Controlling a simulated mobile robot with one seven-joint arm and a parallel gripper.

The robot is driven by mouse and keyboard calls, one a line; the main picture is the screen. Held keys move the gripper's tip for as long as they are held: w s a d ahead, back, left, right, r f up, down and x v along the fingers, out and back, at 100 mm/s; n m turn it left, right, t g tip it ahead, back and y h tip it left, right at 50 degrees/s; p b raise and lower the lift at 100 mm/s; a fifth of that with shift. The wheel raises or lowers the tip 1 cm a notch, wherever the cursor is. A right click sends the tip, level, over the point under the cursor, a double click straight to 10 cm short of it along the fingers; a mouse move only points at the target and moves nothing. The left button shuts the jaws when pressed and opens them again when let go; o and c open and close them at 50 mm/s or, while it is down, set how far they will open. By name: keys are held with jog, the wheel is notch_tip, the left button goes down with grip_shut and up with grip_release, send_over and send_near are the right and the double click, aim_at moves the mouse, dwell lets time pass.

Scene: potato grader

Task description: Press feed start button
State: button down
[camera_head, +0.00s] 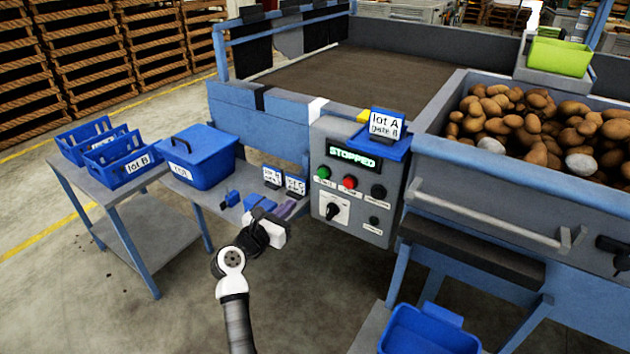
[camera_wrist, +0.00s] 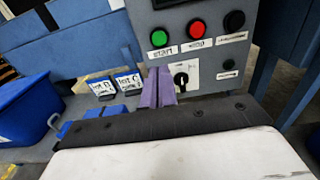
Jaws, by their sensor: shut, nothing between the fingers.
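The control panel (camera_head: 350,190) stands on the front of the grader, with a display reading "STOPPED". The green button (camera_head: 323,172), labelled "START", is at its upper left. In the wrist view the green button (camera_wrist: 159,38) is up and slightly left of my fingers. My gripper (camera_head: 292,206) is just left of the panel, its purple fingers shut and empty. In the wrist view my gripper (camera_wrist: 159,75) points toward the panel, below the green button. I cannot tell whether the fingertips touch the panel.
A red button (camera_wrist: 197,30), a black button (camera_wrist: 234,21) and a rotary knob (camera_wrist: 181,79) are near the green button. Card holders (camera_head: 283,180), a blue lidded box (camera_head: 200,157) and blue crates (camera_head: 117,165) stand left. A potato bin (camera_head: 470,160) is right.

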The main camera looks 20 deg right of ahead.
aim_at(322, 175)
jog(key=p+x, duration=0.2)
jog(key=x, duration=1.1)
jog(key=shift+w+d, duration=0.25)
jog(key=shift+w, duration=0.05)
